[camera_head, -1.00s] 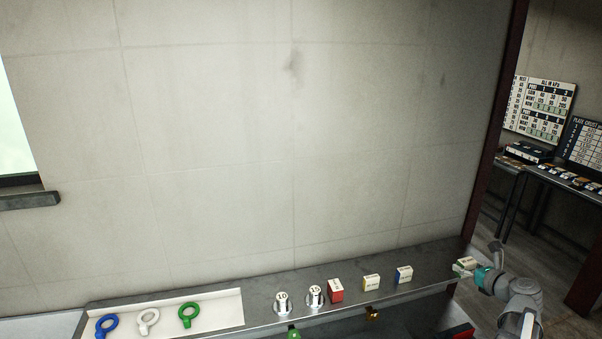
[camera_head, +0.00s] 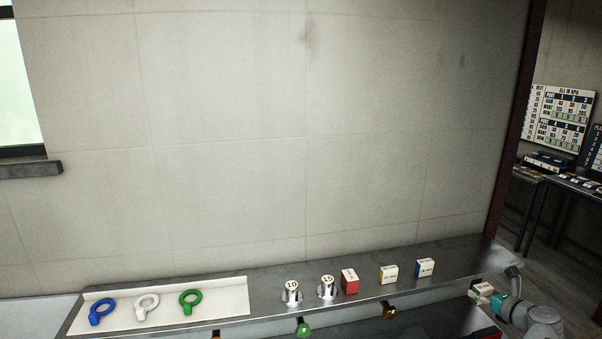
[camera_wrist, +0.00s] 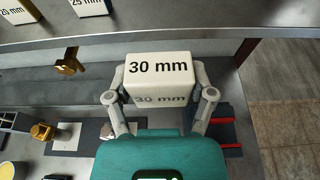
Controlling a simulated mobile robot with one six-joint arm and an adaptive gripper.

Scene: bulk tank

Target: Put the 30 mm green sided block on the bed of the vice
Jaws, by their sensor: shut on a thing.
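The 30 mm block (camera_wrist: 158,75) is a white cube with "30 mm" on its faces in the wrist view. My gripper (camera_wrist: 161,94) is shut on it, one finger on each side. In the head view the block (camera_head: 483,290) is at the lower right, held in front of the shelf's edge near its right end, clear of the shelf top. A little green shows on it there. My gripper (camera_head: 491,296) reaches it from the right. I cannot make out the vice or its bed in either view.
The grey shelf (camera_head: 450,275) carries a red-sided block (camera_head: 349,281), a yellow-sided block (camera_head: 389,274), a blue-sided block (camera_head: 424,267) and two numbered metal pieces (camera_head: 292,292). A brass hook (camera_wrist: 67,60) juts from its front.

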